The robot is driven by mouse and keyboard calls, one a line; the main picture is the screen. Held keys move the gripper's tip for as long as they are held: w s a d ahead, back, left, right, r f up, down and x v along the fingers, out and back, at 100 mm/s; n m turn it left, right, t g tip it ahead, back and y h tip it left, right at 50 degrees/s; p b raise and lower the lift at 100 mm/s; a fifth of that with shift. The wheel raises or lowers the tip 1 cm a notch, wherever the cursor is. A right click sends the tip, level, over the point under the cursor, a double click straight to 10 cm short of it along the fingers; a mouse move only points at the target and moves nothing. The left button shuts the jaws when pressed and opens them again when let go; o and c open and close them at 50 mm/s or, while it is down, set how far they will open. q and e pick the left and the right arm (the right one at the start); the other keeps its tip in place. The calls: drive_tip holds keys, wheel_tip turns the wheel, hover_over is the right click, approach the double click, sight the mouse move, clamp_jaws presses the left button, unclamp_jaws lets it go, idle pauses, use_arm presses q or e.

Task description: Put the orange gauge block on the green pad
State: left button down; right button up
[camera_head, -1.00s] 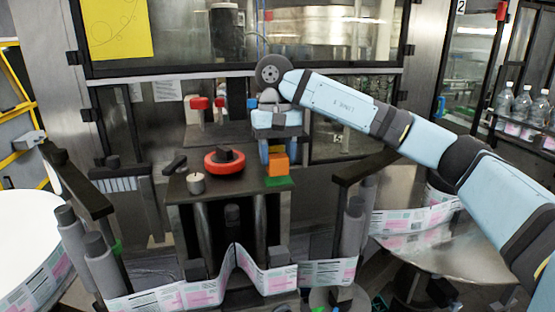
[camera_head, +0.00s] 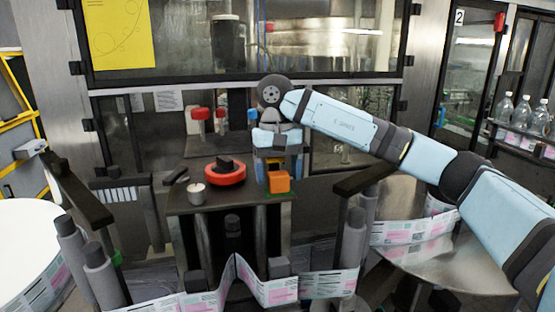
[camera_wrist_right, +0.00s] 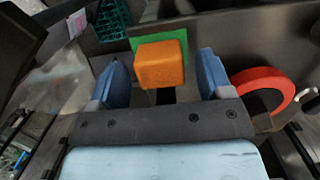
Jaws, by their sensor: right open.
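The orange gauge block (camera_head: 278,183) sits on the green pad near the right front corner of the dark table. The block covers most of the pad in the head view. In the right wrist view a corner of the green pad (camera_wrist_right: 137,43) shows beside the orange block (camera_wrist_right: 160,64). My right gripper (camera_head: 279,170) is low over the pad, with its fingers open around the block. In the right wrist view there is a gap between the block and each blue finger of the gripper (camera_wrist_right: 163,80). My left gripper is not in view.
A red ring (camera_head: 238,177) with a dark centre and a small metal cylinder (camera_head: 196,193) stand left of the block on the dark table (camera_head: 215,206). Red knobs (camera_head: 201,114) stand behind. A label web (camera_head: 330,284) runs along the front.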

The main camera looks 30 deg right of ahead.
drive_tip(key=shift+r, duration=0.15)
wheel_tip(320, 180, up, 12)
drive_tip(key=w, duration=0.1)
drive_tip(key=shift+w+d, duration=0.25)
drive_tip(key=shift+w, duration=0.1)
idle(0.4)
